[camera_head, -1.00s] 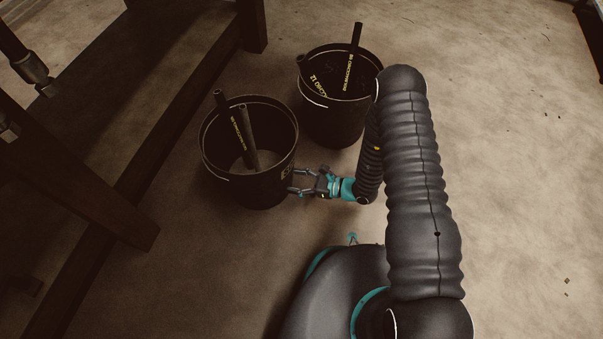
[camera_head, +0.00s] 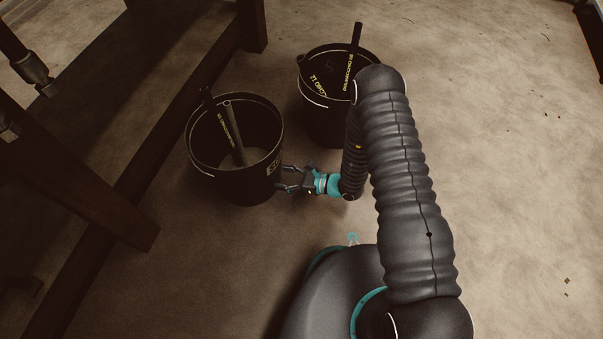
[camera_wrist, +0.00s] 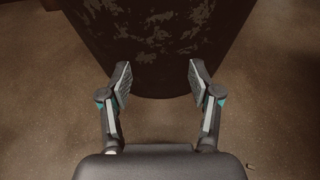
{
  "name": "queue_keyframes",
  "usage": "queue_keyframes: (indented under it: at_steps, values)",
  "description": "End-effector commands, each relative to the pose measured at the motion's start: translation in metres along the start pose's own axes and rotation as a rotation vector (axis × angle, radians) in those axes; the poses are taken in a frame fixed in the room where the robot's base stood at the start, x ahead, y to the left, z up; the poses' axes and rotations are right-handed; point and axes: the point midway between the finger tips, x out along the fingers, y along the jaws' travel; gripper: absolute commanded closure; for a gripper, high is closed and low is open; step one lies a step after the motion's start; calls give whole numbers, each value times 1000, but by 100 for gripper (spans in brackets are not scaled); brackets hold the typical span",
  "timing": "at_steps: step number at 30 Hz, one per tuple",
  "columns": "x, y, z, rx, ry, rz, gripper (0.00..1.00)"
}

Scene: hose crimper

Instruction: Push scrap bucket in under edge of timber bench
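A black bucket (camera_head: 262,178) with pieces of hose in it stands upright on the floor, a little right of the timber bench (camera_head: 98,205). A strip of floor shows between the bucket and the bench's low rail. A second black bucket (camera_head: 330,122), also holding hose, stands behind it to the right. My gripper (camera_head: 281,180) is low at the right side of the nearer bucket. In the wrist view the bucket wall (camera_wrist: 160,60) is straight ahead of the fingers, which are spread apart with nothing between them. Whether the tips touch the wall I cannot tell.
A bench leg (camera_head: 252,25) stands at the back, and a slanted brace (camera_head: 75,195) juts out at the left front. The second bucket is close to the nearer one and to my arm. The concrete floor (camera_head: 510,160) is clear on the right.

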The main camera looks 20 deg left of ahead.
Motion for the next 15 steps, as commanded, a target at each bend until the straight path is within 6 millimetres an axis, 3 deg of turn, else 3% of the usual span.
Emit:
queue_keyframes:
  at_steps: [15]
  values:
    - [21,0,6,-1,-1,1,38]
